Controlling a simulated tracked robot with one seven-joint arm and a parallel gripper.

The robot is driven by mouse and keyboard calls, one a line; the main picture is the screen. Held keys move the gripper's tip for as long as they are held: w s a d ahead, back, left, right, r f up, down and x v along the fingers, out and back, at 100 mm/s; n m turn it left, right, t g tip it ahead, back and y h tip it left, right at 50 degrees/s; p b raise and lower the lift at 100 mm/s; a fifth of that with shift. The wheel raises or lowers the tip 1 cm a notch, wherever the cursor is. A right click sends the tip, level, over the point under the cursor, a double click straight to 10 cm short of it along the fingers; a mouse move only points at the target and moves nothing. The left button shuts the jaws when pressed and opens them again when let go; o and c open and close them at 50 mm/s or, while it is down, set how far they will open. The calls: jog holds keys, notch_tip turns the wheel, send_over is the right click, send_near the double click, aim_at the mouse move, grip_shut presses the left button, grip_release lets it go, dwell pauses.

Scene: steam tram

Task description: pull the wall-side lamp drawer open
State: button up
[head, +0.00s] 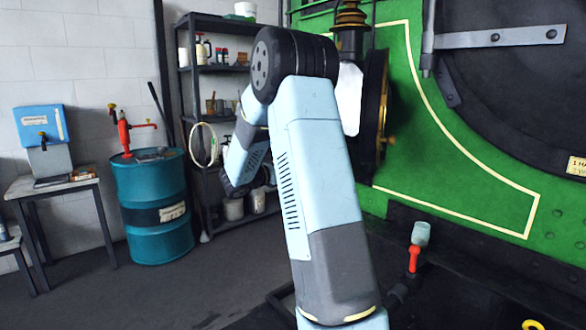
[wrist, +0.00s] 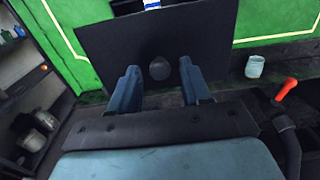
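In the wrist view a dark flat panel (wrist: 105,45) with a round dark knob (wrist: 159,70) fills the upper middle; it looks like a drawer front. I cannot tell from the frames whether it is the wall-side one, or whether it stands out from its housing. My gripper (wrist: 159,67) is open, with its two blue fingers left and right of the knob. Gaps show between the knob and both fingers in the picture; how near the fingertips are in depth is unclear. In the head view my own arm hides the gripper, and I cannot make out the drawer.
A green engine body (head: 450,165) stands at the right. A red-handled valve (head: 414,258) with a pale cup (head: 421,233) is low beside it. A dark shelf (head: 215,75), a teal drum (head: 155,205) and a side table (head: 50,190) stand at the left. Floor is clear in front.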

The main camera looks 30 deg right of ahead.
jog(key=s+a, duration=0.1)
jog(key=a, duration=1.2)
jog(key=shift+s+a, duration=0.15)
jog(key=shift+a, duration=0.25)
jog(key=shift+s+r, duration=0.1)
jog(key=shift+r, duration=0.05)
jog(key=s+a+r+m+g+y, duration=0.1)
jog(key=s+r+m+g+y, duration=0.15)
jog(key=s+m+y, duration=1.15)
jog(key=s+a+m+t+y, duration=0.2)
jog(key=s+a, duration=0.4)
jog(key=s, duration=0.4)
jog(key=s+a+m+t+y, duration=0.2)
jog(key=s+a, duration=0.4)
jog(key=s, duration=0.4)
jog(key=shift+a+m+t, duration=0.3)
jog(key=shift+m+t, duration=0.3)
jog(key=shift+t, duration=0.55)
